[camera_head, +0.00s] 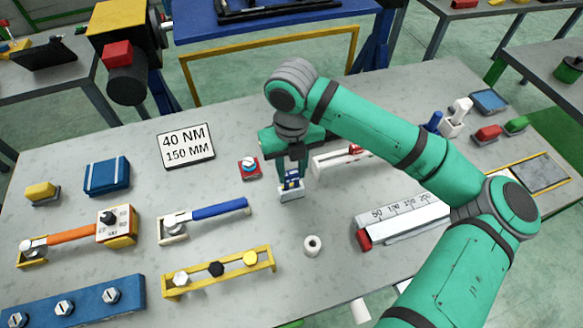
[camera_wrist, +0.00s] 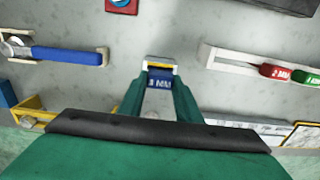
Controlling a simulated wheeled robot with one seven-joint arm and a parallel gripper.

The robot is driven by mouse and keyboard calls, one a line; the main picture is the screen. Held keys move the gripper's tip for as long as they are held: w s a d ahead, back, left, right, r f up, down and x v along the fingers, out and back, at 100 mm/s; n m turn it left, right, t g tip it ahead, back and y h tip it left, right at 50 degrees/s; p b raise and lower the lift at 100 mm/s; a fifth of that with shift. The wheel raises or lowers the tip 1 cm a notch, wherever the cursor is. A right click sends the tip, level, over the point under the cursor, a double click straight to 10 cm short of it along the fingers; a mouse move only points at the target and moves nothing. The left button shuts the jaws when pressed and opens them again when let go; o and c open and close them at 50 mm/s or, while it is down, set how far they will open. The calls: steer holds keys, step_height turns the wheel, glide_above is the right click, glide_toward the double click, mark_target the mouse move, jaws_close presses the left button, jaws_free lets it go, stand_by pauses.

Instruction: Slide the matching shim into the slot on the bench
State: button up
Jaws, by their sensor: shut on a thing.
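My gripper (camera_head: 292,174) is shut on a blue shim, above the middle of the bench. The blue shim (camera_wrist: 160,79) shows between the two fingers in the wrist view, with white lettering ending in "MM"; its number is hard to read. A small white slot block (camera_head: 291,196) stands directly below the gripper; it also shows in the wrist view (camera_wrist: 161,60), with a yellow strip beside the shim. The shim's lower end is at the block; I cannot tell how far it is inside.
A sign (camera_head: 186,146) reads "40 NM 150 MM". Around the gripper lie a red block with a knob (camera_head: 249,167), a blue-handled wrench (camera_head: 219,209), a white ring (camera_head: 312,245), a yellow bolt rack (camera_head: 217,272) and a white ruler gauge (camera_head: 405,217).

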steer(key=shift+f, duration=1.9)
stand_by(0.6)
steer(key=o, duration=1.7)
steer(key=shift+r, duration=0.1)
steer(key=shift+r, duration=3.4)
